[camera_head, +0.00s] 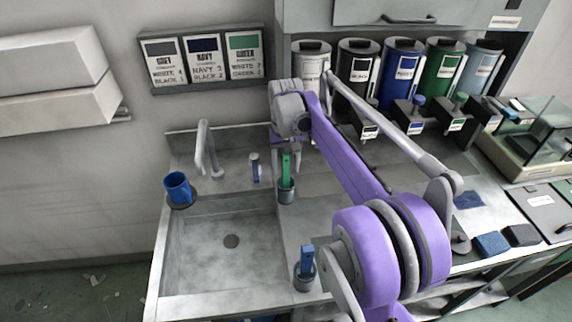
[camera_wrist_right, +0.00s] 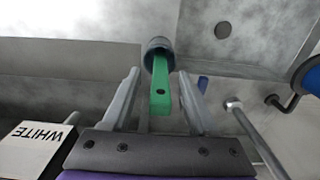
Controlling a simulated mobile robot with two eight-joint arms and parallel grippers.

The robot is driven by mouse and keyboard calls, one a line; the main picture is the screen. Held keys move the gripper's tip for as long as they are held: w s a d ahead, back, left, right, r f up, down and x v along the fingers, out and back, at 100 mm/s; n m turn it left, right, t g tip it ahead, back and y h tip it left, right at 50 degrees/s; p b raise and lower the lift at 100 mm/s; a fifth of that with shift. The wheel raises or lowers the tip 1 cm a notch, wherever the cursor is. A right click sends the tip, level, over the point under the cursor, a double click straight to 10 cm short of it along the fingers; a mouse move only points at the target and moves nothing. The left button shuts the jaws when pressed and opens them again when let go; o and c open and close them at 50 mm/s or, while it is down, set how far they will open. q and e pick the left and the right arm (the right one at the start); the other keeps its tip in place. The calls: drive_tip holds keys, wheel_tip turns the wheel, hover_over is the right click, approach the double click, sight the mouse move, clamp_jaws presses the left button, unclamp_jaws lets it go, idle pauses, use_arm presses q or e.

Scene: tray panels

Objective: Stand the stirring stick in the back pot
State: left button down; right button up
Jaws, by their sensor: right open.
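A green stirring stick (camera_head: 286,168) stands upright in the small grey back pot (camera_head: 286,194) on the counter, right of the sink. In the right wrist view the green stick (camera_wrist_right: 160,92) rises from the dark pot (camera_wrist_right: 158,45) toward me, between my right gripper's fingers. My right gripper (camera_head: 287,150) is open, above the back pot and around the stick's upper end; whether a finger touches it I cannot tell. A blue stick (camera_head: 307,260) stands in the front pot (camera_head: 304,282). My left gripper is not in view.
A blue cup (camera_head: 177,187) sits left of the sink (camera_head: 225,265), near the tap (camera_head: 205,150). A small blue item (camera_head: 255,168) is behind the basin. Paint canisters (camera_head: 400,72) line the back right. Blue and dark blocks (camera_head: 491,243) lie at right.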

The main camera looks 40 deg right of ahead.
wheel_tip(320, 180, up, 11)
drive_tip(key=shift+f+p, duration=0.1)
drive_tip(key=shift+p, duration=0.35)
idle(0.9)
